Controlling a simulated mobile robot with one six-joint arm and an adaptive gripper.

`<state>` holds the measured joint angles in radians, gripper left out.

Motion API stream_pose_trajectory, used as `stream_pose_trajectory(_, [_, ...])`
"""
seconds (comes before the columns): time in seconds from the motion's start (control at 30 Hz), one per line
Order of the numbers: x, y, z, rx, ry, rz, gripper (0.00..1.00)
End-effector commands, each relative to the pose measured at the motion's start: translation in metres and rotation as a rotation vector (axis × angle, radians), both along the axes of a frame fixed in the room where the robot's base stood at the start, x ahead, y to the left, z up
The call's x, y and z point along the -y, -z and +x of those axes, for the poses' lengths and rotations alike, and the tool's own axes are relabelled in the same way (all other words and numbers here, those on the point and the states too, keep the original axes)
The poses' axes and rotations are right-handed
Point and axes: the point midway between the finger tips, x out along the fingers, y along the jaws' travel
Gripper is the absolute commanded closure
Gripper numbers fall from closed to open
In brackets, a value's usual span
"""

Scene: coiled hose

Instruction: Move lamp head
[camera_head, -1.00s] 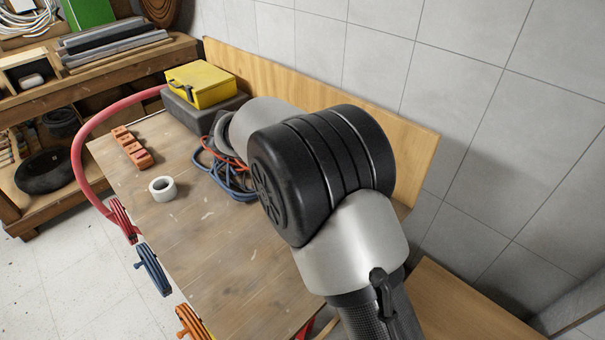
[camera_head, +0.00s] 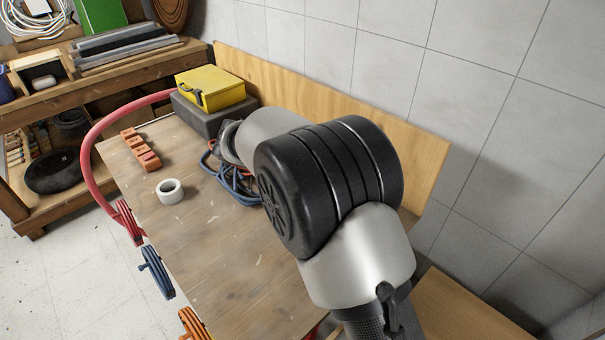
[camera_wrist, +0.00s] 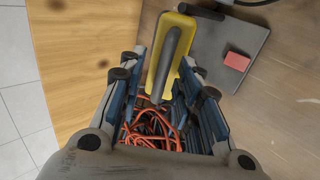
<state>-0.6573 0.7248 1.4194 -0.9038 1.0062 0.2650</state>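I cannot pick out a lamp head for certain. In the wrist view a yellow object (camera_wrist: 184,34) with a dark grey bar (camera_wrist: 172,61) along it lies just beyond and between my fingertips. I cannot tell whether it is the lamp head. My gripper (camera_wrist: 164,62) appears open, its two fingers apart on either side of the bar, with no clear contact. Orange cable (camera_wrist: 150,128) shows between the fingers. In the head view my arm hides my gripper and part of the table.
The workbench (camera_head: 215,245) carries a yellow box (camera_head: 215,88) on a dark case, blue and red cables (camera_head: 232,182), a white tape roll (camera_head: 170,191) and orange blocks (camera_head: 147,158). Clamps (camera_head: 156,271) line its near edge. A wooden backboard (camera_head: 300,92) stands along the wall. The bench front is mostly clear.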

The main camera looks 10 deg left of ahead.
Motion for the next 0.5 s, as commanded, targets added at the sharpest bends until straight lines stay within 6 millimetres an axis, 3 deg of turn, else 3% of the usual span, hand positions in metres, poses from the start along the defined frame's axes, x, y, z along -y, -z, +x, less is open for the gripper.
stream_pose_trajectory(0.27, [-0.004, -0.006, -0.003, 0.003, -0.002, 0.002, 0.69])
stream_pose_trajectory(0.5, [-0.023, -0.038, -0.026, 0.004, -0.005, 0.003, 0.69])
